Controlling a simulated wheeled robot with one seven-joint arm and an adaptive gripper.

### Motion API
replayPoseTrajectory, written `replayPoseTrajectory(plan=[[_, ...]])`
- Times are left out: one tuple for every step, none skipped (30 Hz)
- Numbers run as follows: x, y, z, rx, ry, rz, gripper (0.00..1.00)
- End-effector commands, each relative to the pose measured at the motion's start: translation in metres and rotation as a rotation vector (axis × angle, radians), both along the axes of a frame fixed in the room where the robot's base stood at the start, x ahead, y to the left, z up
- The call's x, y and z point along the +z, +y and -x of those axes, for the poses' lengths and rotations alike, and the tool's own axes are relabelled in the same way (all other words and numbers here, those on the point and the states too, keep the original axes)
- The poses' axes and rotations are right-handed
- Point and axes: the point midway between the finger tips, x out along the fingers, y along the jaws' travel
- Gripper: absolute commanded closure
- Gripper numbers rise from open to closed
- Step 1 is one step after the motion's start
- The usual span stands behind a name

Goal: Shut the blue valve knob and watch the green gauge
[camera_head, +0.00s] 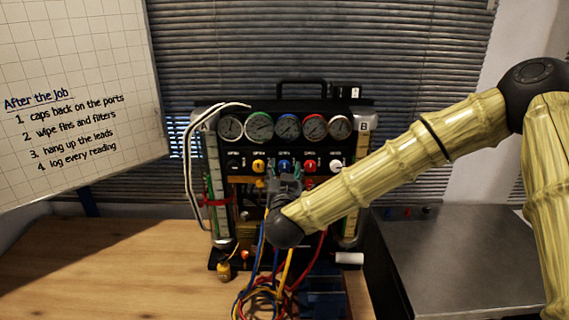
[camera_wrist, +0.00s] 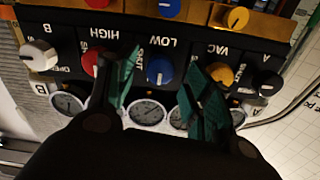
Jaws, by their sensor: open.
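The blue valve knob (camera_head: 284,167) is the middle one in a row of knobs on the manifold panel. In the wrist view the blue knob (camera_wrist: 160,71) shows between my spread fingers, with a pale pointer mark on its face. My gripper (camera_head: 284,181) is open just in front of and below the knob in the head view. Its green-padded fingers (camera_wrist: 163,62) stand either side of the knob in the wrist view; contact cannot be told. The green gauge (camera_head: 260,126) is second from the left in the gauge row. Its dial is visible, but too small to read.
A yellow knob (camera_head: 258,166) and a red knob (camera_head: 309,167) flank the blue one closely. Coloured hoses (camera_head: 272,290) hang below the panel. A whiteboard (camera_head: 75,95) stands at left. The wooden bench (camera_head: 110,265) is clear at front left. A grey metal case (camera_head: 460,260) is at right.

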Motion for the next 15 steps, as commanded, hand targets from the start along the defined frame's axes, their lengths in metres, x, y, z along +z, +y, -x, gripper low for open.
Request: replayPoseTrajectory(plan=[[0.002, 0.0, -0.006, -0.001, 0.001, -0.001, 0.49], [0.001, 0.0, -0.008, -0.001, 0.002, -0.001, 0.49], [0.001, 0.0, -0.011, -0.001, 0.001, 0.0, 0.49], [0.001, 0.0, -0.013, -0.001, 0.001, 0.0, 0.49], [0.001, 0.0, -0.015, -0.001, 0.0, 0.0, 0.49], [0.001, 0.0, -0.017, -0.001, 0.0, 0.0, 0.49], [0.001, 0.0, -0.017, 0.0, 0.0, 0.0, 0.49], [0.0, 0.0, -0.018, 0.0, 0.0, 0.0, 0.49], [0.0, 0.0, -0.019, 0.0, 0.0, 0.0, 0.49], [0.0, 0.0, -0.019, 0.0, 0.0, 0.0, 0.49], [0.0, 0.0, -0.019, 0.0, 0.0, 0.0, 0.49], [0.0, 0.0, -0.019, 0.001, 0.0, 0.0, 0.49], [0.0, 0.0, -0.019, 0.001, 0.0, 0.0, 0.49], [0.0, 0.0, -0.019, 0.001, 0.0, 0.0, 0.49], [0.0, 0.0, -0.019, 0.0, 0.0, 0.0, 0.49]])
